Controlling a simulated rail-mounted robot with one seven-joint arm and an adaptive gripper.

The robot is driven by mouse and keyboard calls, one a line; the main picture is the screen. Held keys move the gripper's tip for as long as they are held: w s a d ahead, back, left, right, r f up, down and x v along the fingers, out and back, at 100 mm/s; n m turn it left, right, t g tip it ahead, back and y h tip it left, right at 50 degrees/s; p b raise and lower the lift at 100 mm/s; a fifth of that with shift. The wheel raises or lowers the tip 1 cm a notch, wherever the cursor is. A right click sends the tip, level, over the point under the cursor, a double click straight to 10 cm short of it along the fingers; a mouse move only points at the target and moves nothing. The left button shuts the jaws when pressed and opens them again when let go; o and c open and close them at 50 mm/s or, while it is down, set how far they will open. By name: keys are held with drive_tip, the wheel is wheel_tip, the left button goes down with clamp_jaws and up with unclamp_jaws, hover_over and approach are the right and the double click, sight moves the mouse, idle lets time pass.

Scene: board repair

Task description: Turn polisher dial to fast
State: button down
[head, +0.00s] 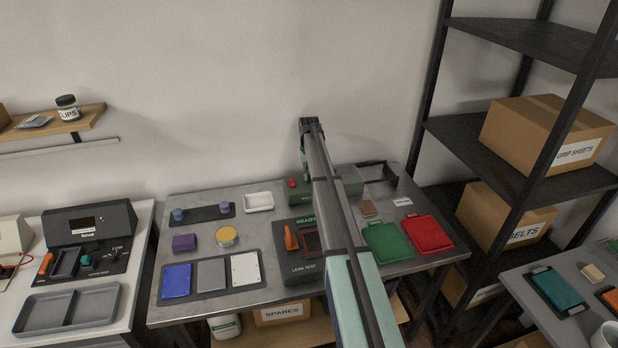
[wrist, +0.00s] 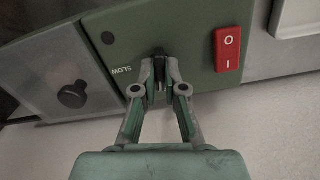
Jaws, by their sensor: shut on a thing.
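The polisher is a dark green machine (head: 351,184) at the back of the grey bench, partly hidden behind my arm in the head view. Its green panel (wrist: 195,22) fills the upper part of the wrist view. My gripper (wrist: 160,74) is shut on a small black dial (wrist: 159,57) on this panel, and the fingertips cover most of it. A white SLOW label (wrist: 121,70) is just left of the dial. No FAST label shows, and the dial's pointing direction cannot be told.
A red rocker switch (wrist: 228,48) marked O and I sits close right of my fingers. A black knob (wrist: 72,95) is on a grey part at left. On the bench are a lens tester (head: 291,262), a green tray (head: 387,243) and a red tray (head: 428,234).

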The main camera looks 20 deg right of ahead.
sight(309, 176)
drive_tip(key=shift+n, duration=1.1)
drive_tip(key=c, duration=1.2)
unclamp_jaws()
drive_tip(key=shift+c, duration=0.2)
wheel_tip(309, 176, up, 12)
drive_tip(key=shift+r, duration=0.1)
